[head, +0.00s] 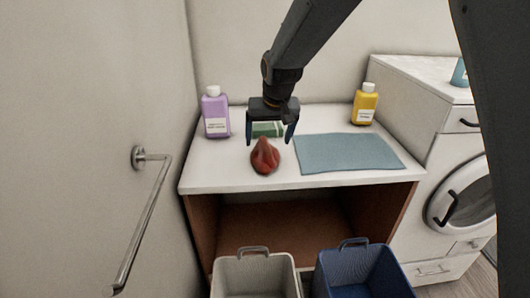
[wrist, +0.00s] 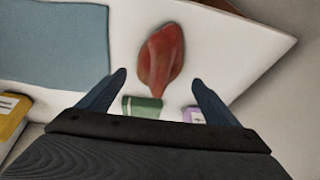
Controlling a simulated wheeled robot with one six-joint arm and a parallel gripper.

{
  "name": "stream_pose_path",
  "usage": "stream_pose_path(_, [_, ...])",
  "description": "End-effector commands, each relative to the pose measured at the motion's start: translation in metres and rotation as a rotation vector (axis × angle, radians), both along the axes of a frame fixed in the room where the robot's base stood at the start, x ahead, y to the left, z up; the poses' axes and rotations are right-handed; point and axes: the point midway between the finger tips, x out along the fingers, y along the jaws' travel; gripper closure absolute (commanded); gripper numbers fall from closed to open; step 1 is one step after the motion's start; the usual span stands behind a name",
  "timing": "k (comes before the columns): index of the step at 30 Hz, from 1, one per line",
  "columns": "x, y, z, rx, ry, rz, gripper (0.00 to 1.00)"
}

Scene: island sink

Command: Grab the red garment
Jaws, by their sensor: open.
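The red garment (head: 265,157) is a small crumpled heap on the white countertop, left of the blue-grey cloth. In the wrist view the red garment (wrist: 161,62) lies ahead of the fingertips, between their lines. My gripper (head: 270,142) is open and empty, pointing down above the counter. Its two dark fingers also show in the wrist view (wrist: 158,75), one on each side, apart from the garment. I cannot tell its exact height above the counter.
A green-and-white item (head: 267,129) lies behind the garment. A purple bottle (head: 215,112) stands back left, a yellow bottle (head: 365,104) back right. The blue-grey cloth (head: 348,152) lies flat. Grey (head: 254,259) and blue (head: 357,256) bins stand below; a washer (head: 466,203) is right.

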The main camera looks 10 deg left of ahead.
Motion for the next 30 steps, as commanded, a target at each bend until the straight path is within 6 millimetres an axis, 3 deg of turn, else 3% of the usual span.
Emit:
stream_pose_path(16, [0.017, 0.008, -0.054, -0.001, 0.002, -0.002, 0.16])
stream_pose_path(26, [0.02, 0.009, -0.06, 0.0, 0.0, -0.002, 0.16])
stream_pose_path(30, [0.02, 0.009, -0.06, -0.001, 0.001, -0.002, 0.36])
